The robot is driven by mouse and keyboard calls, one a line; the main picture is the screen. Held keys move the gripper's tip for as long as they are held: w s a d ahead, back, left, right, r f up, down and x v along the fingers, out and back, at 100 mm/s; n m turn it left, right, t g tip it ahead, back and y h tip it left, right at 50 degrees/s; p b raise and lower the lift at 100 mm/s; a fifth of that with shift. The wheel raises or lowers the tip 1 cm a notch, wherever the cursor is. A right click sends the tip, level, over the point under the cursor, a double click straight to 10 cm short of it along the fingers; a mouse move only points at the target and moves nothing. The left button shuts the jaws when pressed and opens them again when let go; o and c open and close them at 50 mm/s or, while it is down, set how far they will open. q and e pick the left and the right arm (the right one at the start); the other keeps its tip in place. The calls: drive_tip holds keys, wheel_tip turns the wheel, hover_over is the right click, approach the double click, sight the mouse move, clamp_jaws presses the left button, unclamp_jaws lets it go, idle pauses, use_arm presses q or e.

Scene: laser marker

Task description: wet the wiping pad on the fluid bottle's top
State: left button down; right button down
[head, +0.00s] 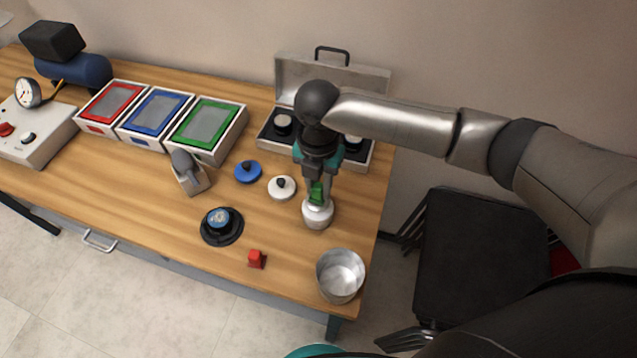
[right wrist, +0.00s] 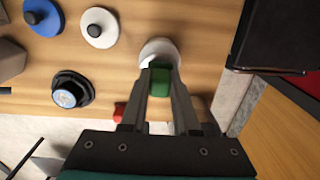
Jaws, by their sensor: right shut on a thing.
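My right gripper (head: 317,186) is shut on a small green block-like piece (head: 316,194), which I take for the wiping pad. It also shows between the fingers in the right wrist view (right wrist: 160,82). The fluid bottle (head: 318,214), rounded and silvery white, stands upright on the table right below the pad. In the right wrist view the bottle (right wrist: 158,48) is partly hidden behind the pad and fingers. The pad is at or just above the bottle's top; I cannot tell whether they touch. My left gripper is not in view.
A metal cup (head: 341,276) stands at the table's front right corner. A red piece (head: 256,259), a black round holder (head: 222,226), and white (head: 282,188) and blue (head: 248,172) knobbed discs lie left. An open case (head: 332,75) stands behind. A dark chair (head: 480,255) is right.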

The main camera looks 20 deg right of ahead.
sight(318, 185)
drive_tip(key=shift+f+b, duration=0.3)
drive_tip(key=shift+f, duration=0.45)
idle(0.4)
idle(0.5)
wheel_tip(318, 185, up, 7)
drive_tip(key=p, duration=0.8)
drive_tip(key=shift+r, duration=0.1)
idle(0.7)
drive_tip(key=shift+w+d+m+b, duration=0.1)
drive_tip(key=shift+w+m+b, duration=0.15)
drive_tip(key=shift+m+b, duration=0.4)
drive_tip(key=d+r+m+b, duration=0.1)
drive_tip(key=m+b, duration=0.4)
drive_tip(key=m, duration=0.4)
drive_tip(key=d+r+m+b, duration=0.1)
drive_tip(key=r+m+b, duration=0.1)
drive_tip(key=m+b, duration=0.4)
drive_tip(key=d+r+m+b, duration=0.1)
drive_tip(key=m+b, duration=0.5)
drive_tip(key=m, duration=0.6)
drive_tip(key=shift+w+d+r, duration=0.15)
drive_tip(key=shift+w+d, duration=0.25)
